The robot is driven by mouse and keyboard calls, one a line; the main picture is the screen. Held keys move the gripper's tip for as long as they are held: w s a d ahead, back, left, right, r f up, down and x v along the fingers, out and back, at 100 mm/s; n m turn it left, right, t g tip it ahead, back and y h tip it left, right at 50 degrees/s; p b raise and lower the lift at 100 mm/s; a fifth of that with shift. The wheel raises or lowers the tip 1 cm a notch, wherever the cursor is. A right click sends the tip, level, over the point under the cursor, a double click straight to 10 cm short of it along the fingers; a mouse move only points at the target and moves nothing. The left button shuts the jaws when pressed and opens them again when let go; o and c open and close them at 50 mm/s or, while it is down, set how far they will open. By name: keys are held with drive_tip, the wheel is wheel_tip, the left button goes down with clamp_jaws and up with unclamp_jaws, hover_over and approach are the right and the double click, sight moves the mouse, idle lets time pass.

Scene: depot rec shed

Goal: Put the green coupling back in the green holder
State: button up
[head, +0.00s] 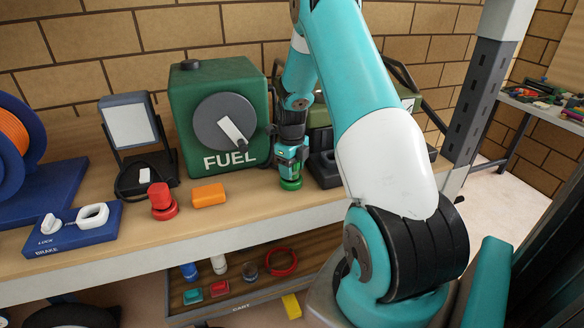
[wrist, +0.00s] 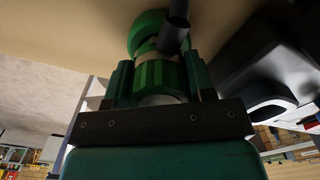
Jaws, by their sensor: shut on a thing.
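My gripper (head: 289,158) points down at the bench, just right of the green fuel can. It is shut on the green coupling (wrist: 160,78), whose ribbed body shows between the fingers in the wrist view. The green holder (head: 291,184) is a low round piece on the bench directly below my gripper. In the wrist view, the holder (wrist: 147,22) lies just beyond the coupling, partly covered by a dark cylindrical part. I cannot tell whether the coupling touches the holder.
The fuel can (head: 217,115) stands close at left, and a dark green case with a black front (head: 325,168) close at right. A red coupling (head: 161,200), an orange block (head: 208,195) and a blue brake panel (head: 72,232) are further left. The bench front is clear.

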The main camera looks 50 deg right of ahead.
drive_tip(key=o, duration=1.1)
drive_tip(key=shift+o, duration=0.2)
drive_tip(key=shift+r, duration=0.15)
wheel_tip(320, 180, up, 17)
drive_tip(key=b, duration=0.4)
drive_tip(key=s+a+r+n+t+y, duration=0.1)
drive_tip(key=s+a+r+n, duration=0.1)
drive_tip(key=a+n, duration=1)
drive_tip(key=s+a+r+n+y, duration=0.1)
drive_tip(key=s+a+n, duration=0.1)
drive_tip(key=a+n, duration=1.1)
drive_tip(key=s+a+n+g+y, duration=0.1)
drive_tip(key=s+a+n+y, duration=0.1)
drive_tip(key=s+a+n, duration=1.4)
drive_tip(key=shift+s+a+f+n, duration=0.25)
drive_tip(key=shift+a+n, duration=0.1)
drive_tip(key=shift+n, duration=0.65)
